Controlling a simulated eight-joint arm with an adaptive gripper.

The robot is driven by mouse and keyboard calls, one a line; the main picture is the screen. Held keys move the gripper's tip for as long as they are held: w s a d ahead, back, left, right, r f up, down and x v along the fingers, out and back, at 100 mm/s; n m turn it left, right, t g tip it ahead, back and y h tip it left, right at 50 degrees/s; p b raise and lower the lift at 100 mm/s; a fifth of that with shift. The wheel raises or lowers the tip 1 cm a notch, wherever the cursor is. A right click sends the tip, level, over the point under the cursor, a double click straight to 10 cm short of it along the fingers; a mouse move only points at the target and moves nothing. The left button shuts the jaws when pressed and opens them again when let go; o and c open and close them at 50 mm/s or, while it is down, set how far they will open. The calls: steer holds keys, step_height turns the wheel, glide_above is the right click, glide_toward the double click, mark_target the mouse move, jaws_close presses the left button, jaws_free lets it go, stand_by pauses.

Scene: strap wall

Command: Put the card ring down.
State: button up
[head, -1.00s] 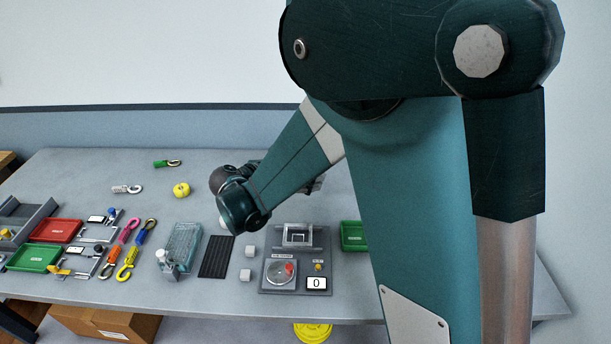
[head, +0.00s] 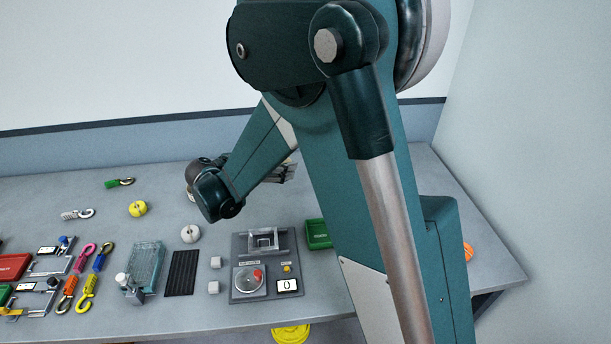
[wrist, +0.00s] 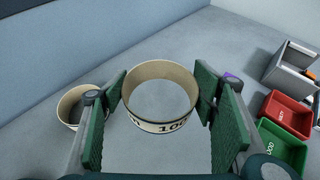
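In the wrist view, a pale card ring (wrist: 160,122) with a printed band stands between the green finger pads of my gripper (wrist: 160,95). The pads lie against its two sides. Grey tabletop shows through its open middle; whether its lower rim touches the table I cannot tell. A second, similar ring (wrist: 70,124) stands on the table to the left, partly behind the left finger.
A red bin (wrist: 287,112), a green bin (wrist: 281,150) and a grey box (wrist: 283,68) stand on the right in the wrist view. The back wall (wrist: 60,50) is at upper left.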

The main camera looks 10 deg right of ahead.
steer(key=w+d+m+g, duration=0.1)
steer(key=w+d, duration=0.9)
steer(key=d, duration=0.1)
steer(key=shift+d+h, duration=0.2)
steer(key=shift+h, duration=0.2)
steer(key=b, duration=0.2)
glide_above(307, 174)
steer(key=shift+f, duration=3.05)
steer(key=shift+f+b, duration=0.45)
steer(key=shift+f, duration=1.4)
steer(key=shift+f, duration=0.2)
steer(key=o, duration=0.7)
steer(key=shift+c, duration=0.2)
steer(key=shift+r, duration=0.15)
